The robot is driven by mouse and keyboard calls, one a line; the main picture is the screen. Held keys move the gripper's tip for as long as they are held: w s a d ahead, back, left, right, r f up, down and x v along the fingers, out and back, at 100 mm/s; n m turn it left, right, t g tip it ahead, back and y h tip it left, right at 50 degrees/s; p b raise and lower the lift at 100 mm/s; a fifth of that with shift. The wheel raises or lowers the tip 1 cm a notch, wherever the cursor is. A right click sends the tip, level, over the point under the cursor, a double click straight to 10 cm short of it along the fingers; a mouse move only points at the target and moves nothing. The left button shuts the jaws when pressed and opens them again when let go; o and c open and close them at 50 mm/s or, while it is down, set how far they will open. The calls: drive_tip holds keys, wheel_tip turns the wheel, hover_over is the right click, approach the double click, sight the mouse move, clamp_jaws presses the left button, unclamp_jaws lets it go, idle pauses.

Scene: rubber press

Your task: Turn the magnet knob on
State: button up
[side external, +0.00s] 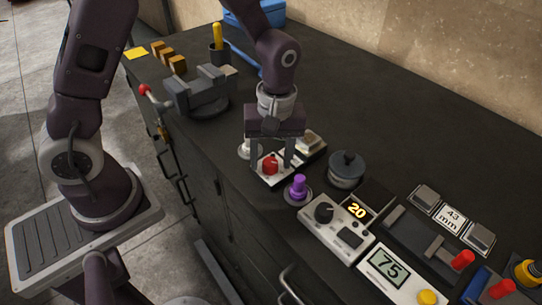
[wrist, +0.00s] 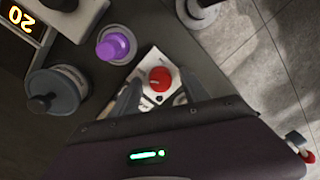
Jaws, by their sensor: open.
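A red knob (side external: 270,163) stands on a small white panel (side external: 275,181) near the front edge of the dark bench. I take it to be the magnet knob. My gripper (side external: 271,158) is open and points down over it, with one finger on each side. In the wrist view, the red knob (wrist: 160,78) sits between my fingers (wrist: 160,92), with visible room at its sides. The panel's (wrist: 147,102) markings are partly hidden by my fingers and too small to read.
A purple-topped knob (side external: 298,187) stands close to the right of the panel, with a grey lidded pot (side external: 346,168) behind it. A grey vise (side external: 197,92) stands at the left.

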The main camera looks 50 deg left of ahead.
drive_tip(key=shift+c, duration=0.2)
clamp_jaws()
drive_tip(key=m, duration=0.4)
drive_tip(key=shift+m, duration=0.4)
drive_tip(key=m, duration=0.4)
drive_tip(key=shift+m+t, duration=0.3)
drive_tip(key=m, duration=0.4)
drive_tip(key=shift+s+r, duration=0.1)
drive_tip(key=shift+m, duration=2.4)
